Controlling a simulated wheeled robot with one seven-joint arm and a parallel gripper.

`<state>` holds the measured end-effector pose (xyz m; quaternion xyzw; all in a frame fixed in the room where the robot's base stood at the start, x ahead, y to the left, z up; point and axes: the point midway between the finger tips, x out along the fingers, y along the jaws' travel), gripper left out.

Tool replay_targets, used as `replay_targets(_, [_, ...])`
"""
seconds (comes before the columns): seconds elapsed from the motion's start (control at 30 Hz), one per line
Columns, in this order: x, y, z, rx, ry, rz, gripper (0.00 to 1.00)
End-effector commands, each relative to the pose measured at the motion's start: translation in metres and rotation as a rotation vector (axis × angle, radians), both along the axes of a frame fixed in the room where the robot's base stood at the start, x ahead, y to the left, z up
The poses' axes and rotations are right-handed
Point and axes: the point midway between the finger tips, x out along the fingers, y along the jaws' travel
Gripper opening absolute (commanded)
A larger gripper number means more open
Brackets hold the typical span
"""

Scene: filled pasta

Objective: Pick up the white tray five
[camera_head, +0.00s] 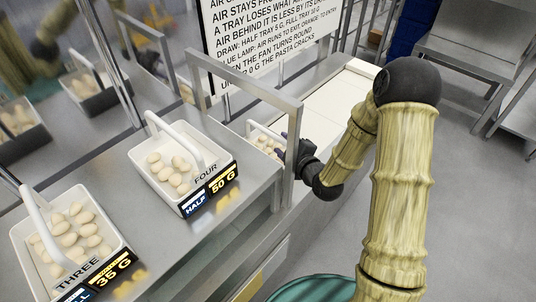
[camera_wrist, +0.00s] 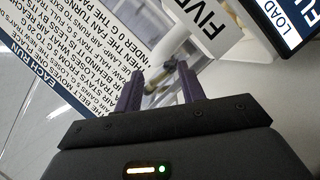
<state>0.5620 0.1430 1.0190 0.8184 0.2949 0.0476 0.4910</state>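The white tray five (camera_head: 252,127) is partly hidden behind a metal frame in the head view. It holds pale filled pasta and has a white handle. In the wrist view its white wall (camera_wrist: 185,30) bears the label FIVE. My gripper (camera_head: 284,143) is at the tray's right side, close to it. In the wrist view my gripper (camera_wrist: 160,85) has two purple fingers standing apart. Pale and dark parts show beyond the gap; I cannot tell whether the handle lies between the fingers or whether they touch the tray.
White tray four (camera_head: 205,142) and white tray three (camera_head: 110,240), both with pasta, stand on the metal counter (camera_head: 150,225). A metal frame (camera_head: 294,150) stands between tray four and my gripper. A text sign (camera_head: 270,40) hangs behind. A pale surface (camera_head: 345,95) beyond is clear.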

Motion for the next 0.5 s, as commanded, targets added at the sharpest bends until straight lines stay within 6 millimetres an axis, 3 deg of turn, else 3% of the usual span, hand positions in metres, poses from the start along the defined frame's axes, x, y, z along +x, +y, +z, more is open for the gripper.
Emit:
replay_targets(0.3, [0.037,0.024,-0.008,0.000,0.000,0.001,0.40])
replay_targets(0.5, [0.040,0.026,-0.010,0.000,0.001,0.001,0.40])
